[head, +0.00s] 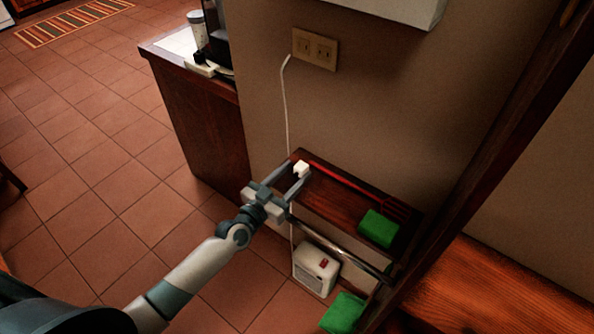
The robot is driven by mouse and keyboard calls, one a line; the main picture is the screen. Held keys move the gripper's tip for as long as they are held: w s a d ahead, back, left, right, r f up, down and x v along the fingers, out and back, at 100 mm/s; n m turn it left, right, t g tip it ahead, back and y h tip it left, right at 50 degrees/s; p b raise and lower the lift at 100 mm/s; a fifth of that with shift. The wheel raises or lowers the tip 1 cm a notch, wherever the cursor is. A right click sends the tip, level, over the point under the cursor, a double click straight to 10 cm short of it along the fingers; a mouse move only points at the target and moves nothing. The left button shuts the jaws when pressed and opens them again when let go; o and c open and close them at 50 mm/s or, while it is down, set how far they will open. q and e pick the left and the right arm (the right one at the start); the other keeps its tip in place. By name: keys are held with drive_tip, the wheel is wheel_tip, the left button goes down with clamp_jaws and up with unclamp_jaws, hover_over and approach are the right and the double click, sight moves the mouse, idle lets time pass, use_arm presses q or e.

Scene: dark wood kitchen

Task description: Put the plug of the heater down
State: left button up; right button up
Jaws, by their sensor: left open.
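The small white plug (302,168) is at the back left end of the dark wooden shelf (335,195). My left gripper (285,179) is open, with its fingers pointing toward the wall. The plug shows at the tip of its right finger; I cannot tell whether they touch. The white heater (316,270), with a red switch, stands on the floor below the shelf. A white cord (285,105) hangs down the wall from beside the outlet plate (315,49) and passes behind the shelf. My right gripper is out of view.
A green block (378,229) lies on the shelf's right end, and another green block (343,313) is lower down. A metal rail (340,247) runs along the shelf's front. A wooden cabinet (195,125) stands left; the tiled floor there is open.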

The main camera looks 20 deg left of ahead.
use_arm(q)
drive_tip(key=b+v, duration=0.1)
drive_tip(key=v, duration=0.8)
drive_tip(key=shift+s+a+r, duration=0.1)
drive_tip(key=shift+s+a, duration=0.1)
drive_tip(key=shift+s, duration=0.4)
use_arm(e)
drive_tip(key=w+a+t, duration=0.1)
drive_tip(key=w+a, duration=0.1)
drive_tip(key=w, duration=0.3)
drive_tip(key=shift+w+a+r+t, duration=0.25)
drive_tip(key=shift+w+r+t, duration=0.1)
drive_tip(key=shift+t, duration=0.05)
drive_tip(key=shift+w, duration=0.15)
